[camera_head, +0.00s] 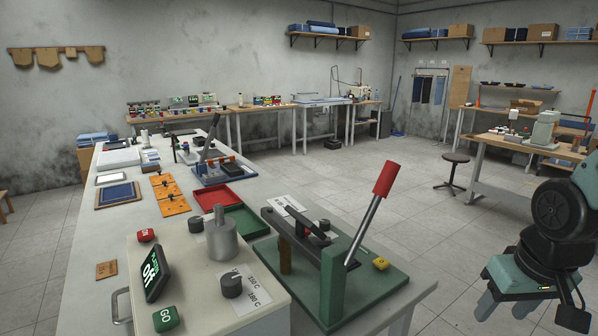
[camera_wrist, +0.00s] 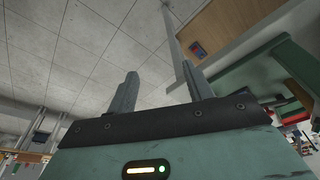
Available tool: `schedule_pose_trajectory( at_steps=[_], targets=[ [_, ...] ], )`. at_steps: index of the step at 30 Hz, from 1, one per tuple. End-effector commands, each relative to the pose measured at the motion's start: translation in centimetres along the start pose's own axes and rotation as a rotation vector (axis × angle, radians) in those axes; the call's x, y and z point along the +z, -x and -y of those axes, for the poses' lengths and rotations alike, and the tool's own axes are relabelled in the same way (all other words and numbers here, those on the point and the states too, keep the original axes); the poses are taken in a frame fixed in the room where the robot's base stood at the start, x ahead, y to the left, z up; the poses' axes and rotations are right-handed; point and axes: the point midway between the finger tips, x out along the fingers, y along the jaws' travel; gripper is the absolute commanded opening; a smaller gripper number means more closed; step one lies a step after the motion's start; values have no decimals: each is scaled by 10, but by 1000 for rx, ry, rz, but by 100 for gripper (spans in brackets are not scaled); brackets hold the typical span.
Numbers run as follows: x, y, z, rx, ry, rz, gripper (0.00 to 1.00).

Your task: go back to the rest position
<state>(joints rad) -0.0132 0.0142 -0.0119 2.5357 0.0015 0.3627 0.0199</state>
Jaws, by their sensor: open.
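My gripper (camera_head: 507,303) is at the lower right in the head view, off the right side of the workbench and above the tiled floor. Its two fingers point down and are apart. In the wrist view the two fingers (camera_wrist: 158,95) stand apart with nothing between them, so it is open and empty. It touches nothing that I can see.
The long workbench (camera_head: 72,287) carries a green-based press (camera_head: 393,290) with a red-handled lever, a beige control box (camera_head: 205,313) with a GO button, a red tray (camera_head: 199,199) and a green tray (camera_head: 262,222). A stool (camera_head: 456,158) stands behind. The middle floor is clear.

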Motion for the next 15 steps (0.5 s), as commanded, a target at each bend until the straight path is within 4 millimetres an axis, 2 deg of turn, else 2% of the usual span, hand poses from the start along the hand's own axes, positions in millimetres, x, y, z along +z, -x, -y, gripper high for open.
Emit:
schedule_pose_trajectory(
  at_steps=[1,2,8,15],
  targets=[
    [10,1,-1,1,20,-3,51],
    [11,1,4,-4,42,-1,51],
    [24,9,53,-45,172,40,51],
    [60,24,116,-91,377,104,51]
  ],
)
